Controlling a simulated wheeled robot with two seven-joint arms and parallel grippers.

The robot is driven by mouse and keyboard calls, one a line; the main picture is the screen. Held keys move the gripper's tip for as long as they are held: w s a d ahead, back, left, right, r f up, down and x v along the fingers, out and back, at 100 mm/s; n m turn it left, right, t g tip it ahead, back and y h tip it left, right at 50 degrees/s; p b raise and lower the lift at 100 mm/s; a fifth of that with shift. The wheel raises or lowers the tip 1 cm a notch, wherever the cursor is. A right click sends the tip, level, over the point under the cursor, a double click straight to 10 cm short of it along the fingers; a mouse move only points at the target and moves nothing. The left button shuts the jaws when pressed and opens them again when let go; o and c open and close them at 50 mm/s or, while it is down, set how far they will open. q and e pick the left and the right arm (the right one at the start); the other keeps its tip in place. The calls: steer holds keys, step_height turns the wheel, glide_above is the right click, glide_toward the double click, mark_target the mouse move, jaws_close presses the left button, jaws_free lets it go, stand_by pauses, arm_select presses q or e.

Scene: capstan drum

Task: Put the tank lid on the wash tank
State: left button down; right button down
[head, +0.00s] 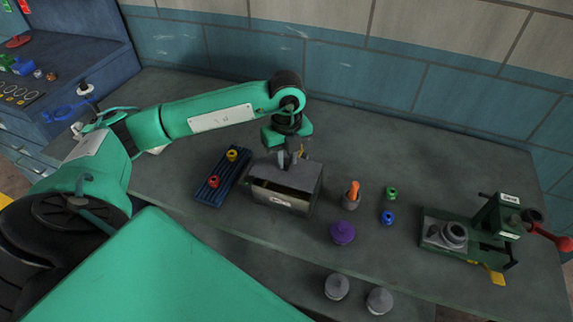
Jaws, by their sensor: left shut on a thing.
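The wash tank (283,201) is a dark metal box with a small label on its front, standing mid-bench in the head view. The tank lid (305,176) is a flat grey plate over the tank's top. My left gripper (291,160) points down from above and is shut on the lid at its upper middle, where the fingers partly hide the grip. The lid covers most of the tank's opening from this angle. I cannot tell whether it rests on the rim or hangs just above it. My right gripper is not in view.
A blue tray (208,195) with a red and a yellow piece lies left of the tank. An orange-handled tool (353,189) in a cup, a purple knob (342,232), and green and blue knobs stand right. A green machine (490,226) stands far right. The back bench is clear.

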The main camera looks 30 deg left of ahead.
mark_target(286, 161)
arm_select(q)
step_height(286, 161, down, 4)
steer(key=shift+r+p, duration=0.2)
steer(key=shift+p, duration=0.25)
steer(key=shift+f, duration=0.25)
steer(key=c, duration=1.2)
jaws_free()
steer(key=shift+c, duration=0.2)
steer(key=shift+r, duration=0.15)
step_height(286, 161, up, 11)
steer(key=b, duration=0.3)
steer(key=shift+r, duration=0.55)
